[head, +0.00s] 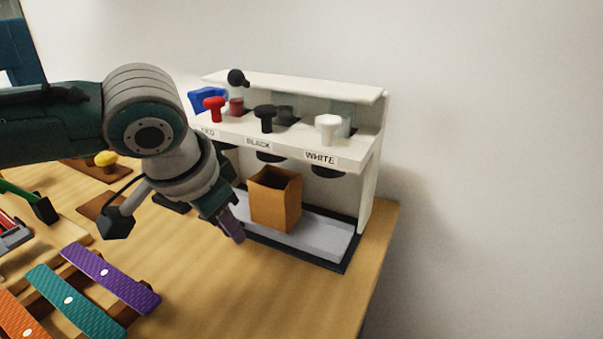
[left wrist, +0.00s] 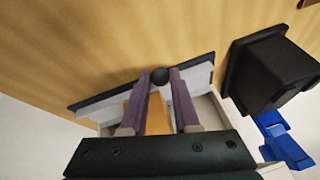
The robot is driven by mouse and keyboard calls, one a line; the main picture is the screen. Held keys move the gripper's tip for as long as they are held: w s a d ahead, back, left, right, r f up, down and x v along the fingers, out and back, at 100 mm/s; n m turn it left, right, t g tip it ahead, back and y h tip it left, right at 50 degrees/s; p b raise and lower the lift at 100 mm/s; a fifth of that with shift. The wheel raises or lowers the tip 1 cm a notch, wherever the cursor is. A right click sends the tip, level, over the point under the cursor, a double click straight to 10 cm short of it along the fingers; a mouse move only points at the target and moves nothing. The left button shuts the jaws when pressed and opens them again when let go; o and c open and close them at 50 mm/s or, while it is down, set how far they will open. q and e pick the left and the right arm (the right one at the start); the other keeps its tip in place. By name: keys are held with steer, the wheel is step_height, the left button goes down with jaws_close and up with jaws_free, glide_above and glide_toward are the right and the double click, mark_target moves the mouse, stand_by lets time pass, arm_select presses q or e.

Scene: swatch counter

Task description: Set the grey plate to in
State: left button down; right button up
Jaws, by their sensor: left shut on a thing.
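The grey plate (head: 325,238) lies in the dark-edged base of the white dispenser, and a brown open-topped box (head: 275,203) stands on it. In the left wrist view the plate (left wrist: 200,76) shows on both sides of my fingers. My left gripper (head: 232,228) is low at the plate's front edge. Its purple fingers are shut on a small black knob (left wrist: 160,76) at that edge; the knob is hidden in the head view. My right gripper is not in view.
The dispenser (head: 372,150) has red (head: 214,105), black (head: 265,115) and white (head: 328,126) knobs above the box. Purple (head: 105,275), teal and orange strips lie at front left. A black container (left wrist: 262,70) shows right of the fingers. Table front of the plate is clear.

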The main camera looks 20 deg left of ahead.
arm_select(q)
steer(key=shift+w, duration=0.3)
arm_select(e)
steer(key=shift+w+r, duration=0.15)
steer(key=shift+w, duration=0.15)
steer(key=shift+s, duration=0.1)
arm_select(q)
steer(key=c, duration=0.7)
jaws_free()
steer(key=shift+o, duration=0.2)
steer(key=p+v, duration=0.2)
steer(key=v, duration=0.8)
steer(key=shift+p, duration=0.35)
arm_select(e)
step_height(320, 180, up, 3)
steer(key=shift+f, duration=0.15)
